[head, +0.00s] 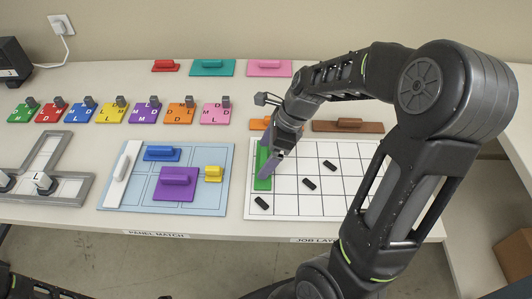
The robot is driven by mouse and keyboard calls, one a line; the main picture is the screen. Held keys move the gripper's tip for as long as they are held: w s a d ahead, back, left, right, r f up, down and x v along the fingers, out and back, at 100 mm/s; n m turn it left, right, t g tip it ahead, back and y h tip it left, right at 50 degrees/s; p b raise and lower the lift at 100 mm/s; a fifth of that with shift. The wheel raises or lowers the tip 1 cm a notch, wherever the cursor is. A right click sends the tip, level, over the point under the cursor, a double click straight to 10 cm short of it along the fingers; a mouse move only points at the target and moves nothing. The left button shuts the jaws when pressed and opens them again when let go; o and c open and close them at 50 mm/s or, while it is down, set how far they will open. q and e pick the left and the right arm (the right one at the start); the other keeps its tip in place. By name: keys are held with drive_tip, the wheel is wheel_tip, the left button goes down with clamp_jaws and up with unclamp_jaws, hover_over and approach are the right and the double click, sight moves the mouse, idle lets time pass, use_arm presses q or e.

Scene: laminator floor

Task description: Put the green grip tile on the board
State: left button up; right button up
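The green grip tile (263,183) is a long, narrow green piece. It appears to lie along the left column of the white gridded board (312,207), near its upper left corner. My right gripper (267,168) reaches down over the tile from above right, with its fingers at the tile's grip. The fingers hide most of the grip, so I cannot tell whether they are closed on it. Several small black bars (330,165) lie on the same board. My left gripper is not in view.
A pale blue panel board (222,200) with white, blue, purple and yellow grip pieces lies to the left. Brown (348,126) and orange (258,124) pieces lie behind the white board. A grey frame (75,190) lies far left.

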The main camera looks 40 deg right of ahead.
drive_tip(key=p+v, duration=0.1)
drive_tip(key=v, duration=1.1)
drive_tip(key=shift+r, duration=0.15)
idle(1.6)
